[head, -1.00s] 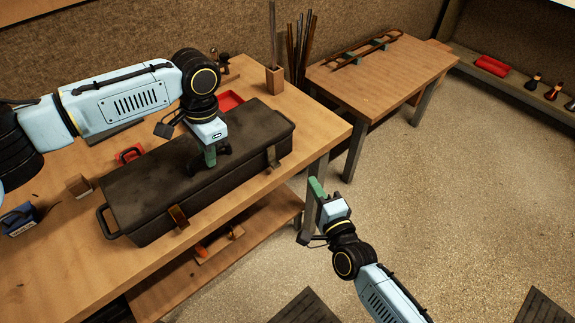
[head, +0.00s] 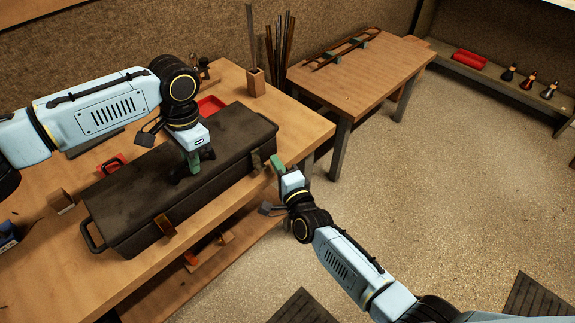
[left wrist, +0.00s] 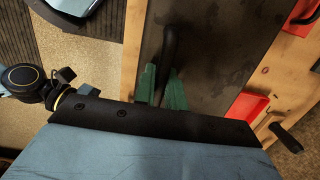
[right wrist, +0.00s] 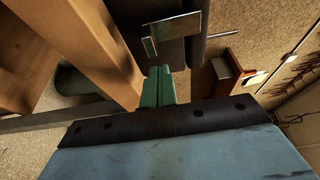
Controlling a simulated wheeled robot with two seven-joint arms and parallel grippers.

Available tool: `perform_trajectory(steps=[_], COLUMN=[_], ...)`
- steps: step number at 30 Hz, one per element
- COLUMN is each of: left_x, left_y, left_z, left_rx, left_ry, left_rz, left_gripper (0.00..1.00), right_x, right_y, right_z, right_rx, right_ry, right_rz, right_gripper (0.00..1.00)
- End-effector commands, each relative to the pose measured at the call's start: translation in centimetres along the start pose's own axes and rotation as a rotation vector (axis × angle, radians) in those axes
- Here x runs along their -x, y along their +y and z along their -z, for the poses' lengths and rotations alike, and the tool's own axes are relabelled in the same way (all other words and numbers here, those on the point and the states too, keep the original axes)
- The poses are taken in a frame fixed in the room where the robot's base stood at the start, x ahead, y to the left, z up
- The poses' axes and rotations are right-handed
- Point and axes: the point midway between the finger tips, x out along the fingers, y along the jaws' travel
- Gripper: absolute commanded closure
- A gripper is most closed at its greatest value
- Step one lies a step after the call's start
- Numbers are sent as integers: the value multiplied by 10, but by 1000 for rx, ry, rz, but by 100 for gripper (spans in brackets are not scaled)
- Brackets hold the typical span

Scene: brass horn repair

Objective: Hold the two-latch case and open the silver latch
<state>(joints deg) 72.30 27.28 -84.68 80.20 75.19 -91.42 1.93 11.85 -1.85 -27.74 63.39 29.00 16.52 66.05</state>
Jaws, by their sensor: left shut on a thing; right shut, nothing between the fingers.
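The dark two-latch case (head: 215,150) lies on the workbench. Its silver latch (head: 256,161) is on the front face near the right end; it also shows in the right wrist view (right wrist: 178,28). A copper-coloured latch (head: 164,225) is near the left end of that face. My left gripper (head: 192,166) is shut on the black handle on the lid; the handle (left wrist: 171,42) shows between the green fingers in the left wrist view. My right gripper (head: 276,162) is shut and empty, just right of the silver latch and seemingly apart from it; its fingertips (right wrist: 159,72) are together.
The workbench (head: 320,128) has a red tray (head: 211,105) behind the case and a wooden holder with rods (head: 256,82) at the back. A second table (head: 375,75) stands to the right. The floor between them and the right shelf is open.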

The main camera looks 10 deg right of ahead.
Motion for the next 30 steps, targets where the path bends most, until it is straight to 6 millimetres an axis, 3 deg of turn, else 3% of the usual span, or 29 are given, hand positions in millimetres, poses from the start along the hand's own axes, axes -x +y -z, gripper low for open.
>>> perform_trajectory(steps=[6,17,24,30], left_x=[0,0,0,0], left_y=[0,0,0,0], left_z=[0,0,0,0], left_rx=[1,1,0,0], left_ry=[0,0,1,2], left_rz=[0,0,0,0], left_gripper=[100,100,100,100], right_x=[5,6,14,14], right_y=[-1,-1,-2,-2], right_z=[-14,-16,-42,-44], right_rx=[1,2,-2,1], right_ry=[2,2,0,-2], right_rz=[2,2,3,3], right_gripper=[100,100,100,100])
